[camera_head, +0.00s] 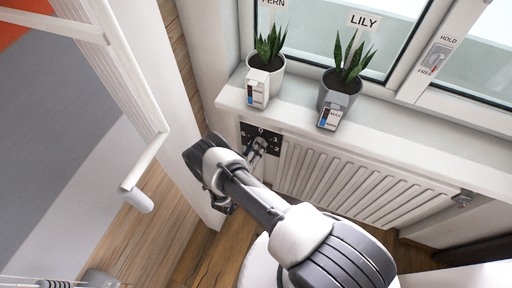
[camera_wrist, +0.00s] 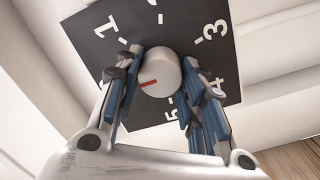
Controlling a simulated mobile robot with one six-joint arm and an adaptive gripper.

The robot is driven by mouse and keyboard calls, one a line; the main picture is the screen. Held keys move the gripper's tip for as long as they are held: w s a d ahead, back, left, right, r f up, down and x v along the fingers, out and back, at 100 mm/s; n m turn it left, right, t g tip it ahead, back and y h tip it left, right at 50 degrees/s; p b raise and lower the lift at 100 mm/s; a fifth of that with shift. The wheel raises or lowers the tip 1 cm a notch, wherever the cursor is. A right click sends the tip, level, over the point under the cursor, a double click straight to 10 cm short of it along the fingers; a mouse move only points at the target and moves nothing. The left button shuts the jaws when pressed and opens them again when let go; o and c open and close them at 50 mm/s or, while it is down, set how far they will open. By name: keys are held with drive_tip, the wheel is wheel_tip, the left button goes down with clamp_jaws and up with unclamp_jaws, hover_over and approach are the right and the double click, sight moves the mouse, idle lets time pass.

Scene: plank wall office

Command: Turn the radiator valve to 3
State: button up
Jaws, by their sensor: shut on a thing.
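The radiator valve is a round white knob (camera_wrist: 160,74) with a red mark, on a black dial plate (camera_wrist: 118,22) with white numbers. In the wrist view my gripper (camera_wrist: 163,62) has a finger on each side of the knob and is shut on it. The red mark points left and slightly down, toward the left finger and below the 1.
The white radiator (camera_head: 350,185) is under a window sill (camera_head: 400,130). On the sill stand a white pot (camera_head: 276,72) and a grey pot (camera_head: 338,92) labelled LILY, each with a small meter. A white door frame with a handle (camera_head: 138,200) is at left.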

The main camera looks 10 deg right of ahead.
drive_tip(key=c, duration=0.3)
drive_tip(key=shift+m, duration=0.4)
drive_tip(key=shift+s+d+m+t+y+p, duration=0.1)
drive_tip(key=shift+m+t+y+p, duration=0.45)
drive_tip(key=shift+m, duration=4.5)
drive_tip(key=shift+s+d+m+g+y+p, duration=0.15)
drive_tip(key=shift+m+p, duration=0.8)
drive_tip(key=shift+m, duration=4.05)
drive_tip(key=shift+d+m+t+y+p, duration=0.15)
drive_tip(key=shift+m+y+p, duration=0.45)
drive_tip(key=shift+m, duration=4.45)
drive_tip(key=shift+f, duration=0.1)
